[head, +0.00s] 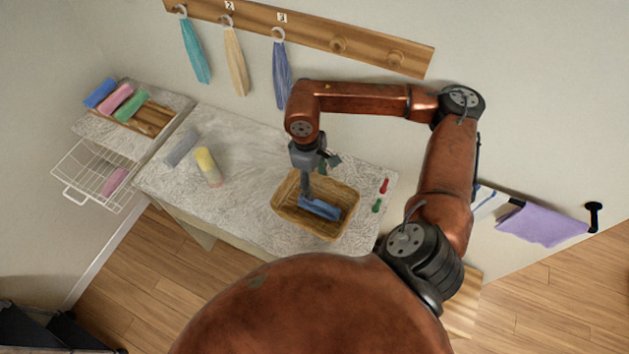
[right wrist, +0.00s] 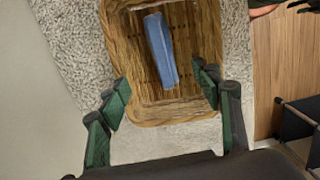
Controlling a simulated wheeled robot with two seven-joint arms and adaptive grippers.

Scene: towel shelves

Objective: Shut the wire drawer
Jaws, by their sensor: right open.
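The white wire drawer (head: 78,192) stands pulled out from under the small side counter (head: 95,133) at the left of the head view. A pink rolled towel (head: 114,182) lies in it. My right gripper (head: 309,187) is far to the right of the drawer, pointing down over a wicker basket (head: 283,218) on the larger counter. In the right wrist view its green-padded fingers (right wrist: 163,82) are spread apart, with a blue rolled towel (right wrist: 158,45) lying in the basket beyond them. The towel looks ungripped. My left gripper is not in view.
A wooden tray (head: 151,119) with several rolled towels sits above the drawer. A grey roll (head: 182,147) and a yellow-topped roll (head: 208,166) stand or lie on the larger counter (head: 245,160). Towels hang from wall pegs behind. Open floor lies before the drawer.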

